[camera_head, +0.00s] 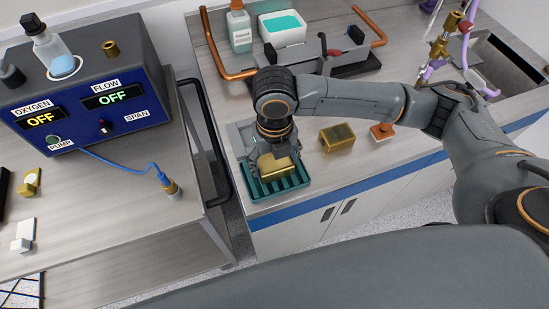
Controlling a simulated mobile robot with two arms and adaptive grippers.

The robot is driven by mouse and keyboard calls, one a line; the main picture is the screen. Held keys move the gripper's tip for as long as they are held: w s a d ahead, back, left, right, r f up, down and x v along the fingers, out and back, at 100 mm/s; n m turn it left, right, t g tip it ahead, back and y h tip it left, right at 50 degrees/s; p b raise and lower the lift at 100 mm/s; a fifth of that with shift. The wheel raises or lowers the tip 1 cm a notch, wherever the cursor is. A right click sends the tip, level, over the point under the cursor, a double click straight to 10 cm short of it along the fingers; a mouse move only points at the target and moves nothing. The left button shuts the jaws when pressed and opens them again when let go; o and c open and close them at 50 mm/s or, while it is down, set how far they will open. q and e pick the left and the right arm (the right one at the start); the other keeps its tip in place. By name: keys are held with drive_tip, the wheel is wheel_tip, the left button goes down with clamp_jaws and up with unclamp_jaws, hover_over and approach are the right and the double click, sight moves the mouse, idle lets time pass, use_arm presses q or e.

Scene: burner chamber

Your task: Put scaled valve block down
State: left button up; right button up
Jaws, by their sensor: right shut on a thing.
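A brass-coloured block (279,167), which looks like the scaled valve block, is in my right gripper (275,165). The gripper points down and is shut on the block. Block and gripper are over a teal ribbed tray (262,191) near the counter's front left corner. I cannot tell whether the block touches the tray's ribs. A second brass block (338,137) with a dark top sits on the counter to the right of the gripper. My left gripper is not in view.
A small orange-brown piece on a white base (382,131) lies right of the second block. A copper pipe (212,45), a bottle (239,30) and a white tub (282,28) stand behind. A cart (130,215) with a blue oxygen and flow unit (85,85) is at left. Bare counter lies around the second block.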

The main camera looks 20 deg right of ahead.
sight(274, 162)
drive_tip(key=shift+f, duration=0.1)
drive_tip(key=o, duration=1.4)
wheel_tip(274, 162, up, 12)
drive_tip(key=shift+r+b, duration=0.15)
drive_tip(key=shift+b, duration=0.5)
